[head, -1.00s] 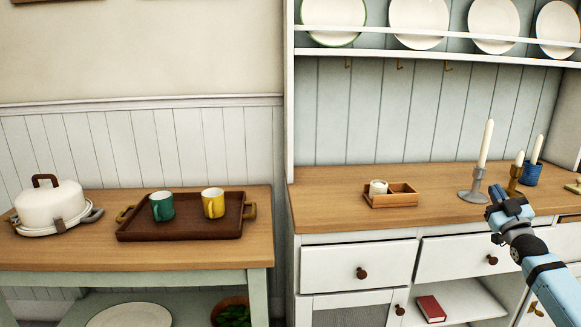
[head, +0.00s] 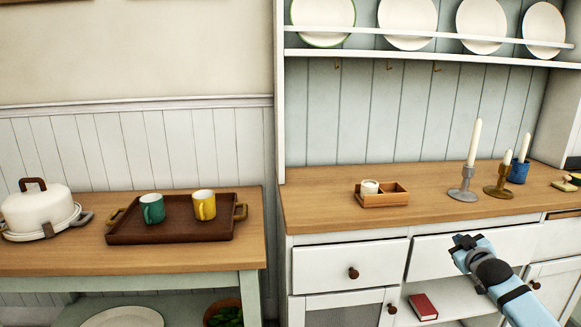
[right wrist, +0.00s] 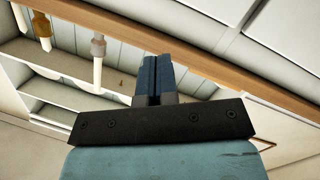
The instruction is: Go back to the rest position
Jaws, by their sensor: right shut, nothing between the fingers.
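My right gripper (head: 466,241) is in front of the right dresser's drawers, below the counter edge, with its light blue arm coming in from the lower right. Its fingers are shut together and empty, and they show in the right wrist view (right wrist: 153,80). It touches nothing that I can see. My left gripper is not in view.
On the left table, a brown tray (head: 175,234) holds a green mug (head: 152,209) and a yellow mug (head: 204,205).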

